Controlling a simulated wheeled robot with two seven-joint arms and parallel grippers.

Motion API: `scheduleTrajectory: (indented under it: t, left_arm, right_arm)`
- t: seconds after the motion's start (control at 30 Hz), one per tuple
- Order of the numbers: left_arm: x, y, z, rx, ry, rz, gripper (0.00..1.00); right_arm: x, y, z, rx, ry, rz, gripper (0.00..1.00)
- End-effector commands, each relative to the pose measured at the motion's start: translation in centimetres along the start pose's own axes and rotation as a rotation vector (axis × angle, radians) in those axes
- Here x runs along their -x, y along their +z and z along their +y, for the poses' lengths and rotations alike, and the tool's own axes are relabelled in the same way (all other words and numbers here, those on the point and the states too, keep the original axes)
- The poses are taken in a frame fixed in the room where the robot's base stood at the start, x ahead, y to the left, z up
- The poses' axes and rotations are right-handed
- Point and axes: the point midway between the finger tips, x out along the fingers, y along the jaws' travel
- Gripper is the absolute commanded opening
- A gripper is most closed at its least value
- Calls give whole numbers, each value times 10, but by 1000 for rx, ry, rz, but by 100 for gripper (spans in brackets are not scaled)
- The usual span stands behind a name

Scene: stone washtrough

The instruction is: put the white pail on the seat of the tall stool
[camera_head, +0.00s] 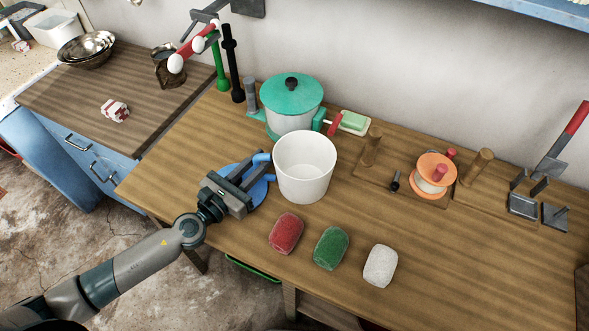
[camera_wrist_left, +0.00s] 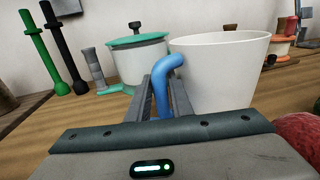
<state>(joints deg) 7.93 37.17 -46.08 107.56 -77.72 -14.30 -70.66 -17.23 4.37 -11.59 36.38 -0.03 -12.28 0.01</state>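The white pail (camera_head: 304,168) stands upright on the wooden table, near its middle. It also shows large in the left wrist view (camera_wrist_left: 222,72). A blue bent handle (camera_wrist_left: 162,90) sits at the pail's left side. My left gripper (camera_head: 252,174) is just left of the pail. In the left wrist view its two fingers (camera_wrist_left: 162,98) lie either side of the blue handle. Whether they press on it I cannot tell. I cannot make out a tall stool in either view. My right gripper is not in view.
A teal-lidded pot (camera_head: 292,108) stands close behind the pail. A blue disc (camera_head: 256,192) lies under my left gripper. Red (camera_head: 286,233), green (camera_head: 331,248) and white (camera_head: 380,266) blocks lie in front. An orange spool (camera_head: 436,172) is right. The table's front right is clear.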

Motion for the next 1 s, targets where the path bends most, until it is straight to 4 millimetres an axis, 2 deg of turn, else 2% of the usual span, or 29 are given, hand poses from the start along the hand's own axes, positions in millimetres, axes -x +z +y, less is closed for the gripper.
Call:
scheduleTrajectory:
  t: [0.03, 0.13, 0.3, 0.5, 0.73, 0.77, 0.83, 1.0]
  left_arm:
    - [-8, 2, 0, 1, 0, -2, 20]
    - [-21, 2, 0, 1, 0, -1, 20]
    - [-29, 0, 0, 0, 0, 0, 20]
    - [-29, 0, 0, 0, 0, 0, 20]
    - [-29, 0, 0, 0, 0, 0, 20]
    - [-29, 0, 0, 0, 0, 0, 17]
    - [-29, 0, 0, 0, 0, 0, 0]
    - [-29, 1, 0, 1, 0, -1, 0]
  right_arm:
    - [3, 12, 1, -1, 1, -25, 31]
    - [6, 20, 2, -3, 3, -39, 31]
    - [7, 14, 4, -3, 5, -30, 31]
    - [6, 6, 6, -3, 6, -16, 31]
    - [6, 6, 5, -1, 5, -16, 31]
    - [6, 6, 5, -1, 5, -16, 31]
    - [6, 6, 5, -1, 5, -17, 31]
    - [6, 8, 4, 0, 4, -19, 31]
